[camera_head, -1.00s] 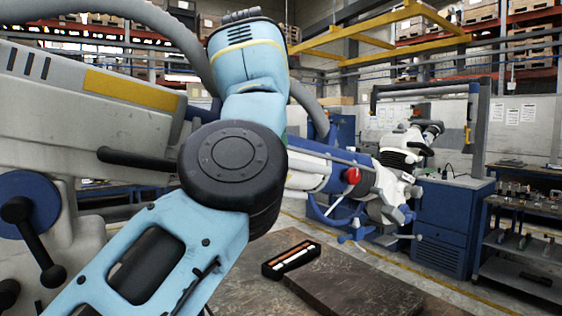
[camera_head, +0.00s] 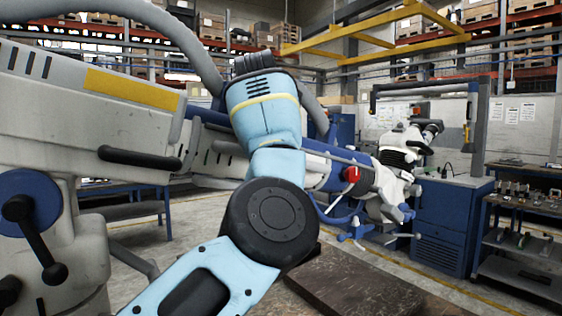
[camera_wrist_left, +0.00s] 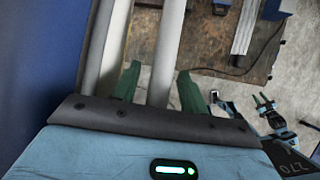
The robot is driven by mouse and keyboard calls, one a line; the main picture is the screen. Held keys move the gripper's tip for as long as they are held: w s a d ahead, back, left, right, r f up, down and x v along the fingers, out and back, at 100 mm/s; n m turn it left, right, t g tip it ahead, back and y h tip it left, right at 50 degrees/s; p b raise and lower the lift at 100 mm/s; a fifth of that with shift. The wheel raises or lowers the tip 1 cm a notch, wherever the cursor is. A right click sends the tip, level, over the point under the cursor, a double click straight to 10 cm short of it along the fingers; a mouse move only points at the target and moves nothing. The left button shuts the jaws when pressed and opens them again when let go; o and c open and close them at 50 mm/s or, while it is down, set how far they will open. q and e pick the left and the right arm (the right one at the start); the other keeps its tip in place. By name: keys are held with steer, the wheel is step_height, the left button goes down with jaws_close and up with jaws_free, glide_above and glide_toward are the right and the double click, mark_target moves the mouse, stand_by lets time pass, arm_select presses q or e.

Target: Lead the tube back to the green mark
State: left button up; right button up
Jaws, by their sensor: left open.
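A pale tube (camera_wrist_left: 164,50) runs up the left wrist view between the two green fingers of my left gripper (camera_wrist_left: 160,70). The gripper is open, with a finger on each side of the tube; I cannot tell whether either touches it. A second pale tube (camera_wrist_left: 116,45) lies to the left, outside the fingers. In the head view my light-blue arm hides the left gripper. I see no green mark. What looks like my right gripper (camera_wrist_left: 265,102) is small at right in the wrist view.
A large grey machine body (camera_head: 85,110) with a blue-hubbed handle fills the left. A brown worktable (camera_head: 365,290) lies below the arm. A blue cabinet (camera_head: 450,225) and a shelf cart (camera_head: 525,235) stand at right. Open floor shows between them and the table.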

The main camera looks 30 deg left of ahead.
arm_select(q)
jaws_close()
stand_by(0.3)
steer(key=shift+a, duration=0.1)
